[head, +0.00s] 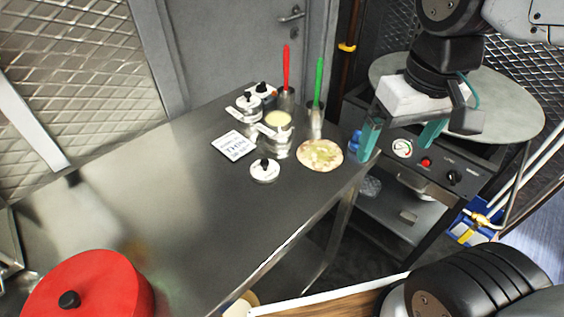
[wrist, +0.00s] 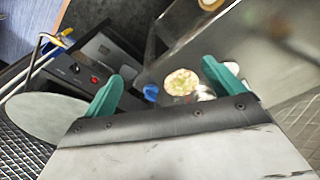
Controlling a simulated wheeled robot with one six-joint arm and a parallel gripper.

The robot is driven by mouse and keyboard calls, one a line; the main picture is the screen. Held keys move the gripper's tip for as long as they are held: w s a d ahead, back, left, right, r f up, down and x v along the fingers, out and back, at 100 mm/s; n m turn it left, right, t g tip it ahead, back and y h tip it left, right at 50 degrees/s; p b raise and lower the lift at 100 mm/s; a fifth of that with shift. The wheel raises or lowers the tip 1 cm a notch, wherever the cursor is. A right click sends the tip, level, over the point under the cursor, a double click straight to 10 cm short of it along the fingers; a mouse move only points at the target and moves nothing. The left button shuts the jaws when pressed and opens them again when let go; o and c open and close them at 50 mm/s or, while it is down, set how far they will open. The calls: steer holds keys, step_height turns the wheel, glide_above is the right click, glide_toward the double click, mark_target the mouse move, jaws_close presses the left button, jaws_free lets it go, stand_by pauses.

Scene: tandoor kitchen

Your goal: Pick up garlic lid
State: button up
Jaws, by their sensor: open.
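A round white lid (head: 265,171) with a black knob lies flat on the steel counter, in front of an open metal pot (head: 278,138) with pale contents. Lettering on the lid is too small to read, so I cannot tell whether it is the garlic lid. Two more black-knobbed lids (head: 246,101) (head: 263,89) sit on containers behind. My gripper (head: 401,140) is open and empty, off the counter's right edge, to the right of the lids and above the cooker's front. In the wrist view my gripper (wrist: 162,72) shows its teal fingers wide apart; no lid is clearly identifiable there.
A topped flatbread (head: 320,155) lies between the lid and my gripper. Red (head: 286,68) and green (head: 319,78) handles stand upright in metal cups. A white card (head: 235,146) lies left of the pot. A red lidded pot (head: 92,287) is at front left. Mid-counter is clear.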

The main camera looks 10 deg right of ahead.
steer(key=w+a+f+n, duration=0.2)
steer(key=w+a+f, duration=0.1)
steer(key=w+a, duration=0.55)
steer(key=n+g, duration=0.1)
steer(key=n, duration=0.1)
glide_above(263, 160)
steer(key=f, duration=0.6)
steer(key=shift+s+d+f, duration=0.1)
steer(key=shift+d+f, duration=0.2)
steer(key=shift+d, duration=0.05)
steer(key=f, duration=0.6)
steer(key=shift+a+f, duration=0.2)
steer(key=shift+a, duration=0.15)
steer(key=shift+f, duration=0.5)
steer(key=c, duration=1)
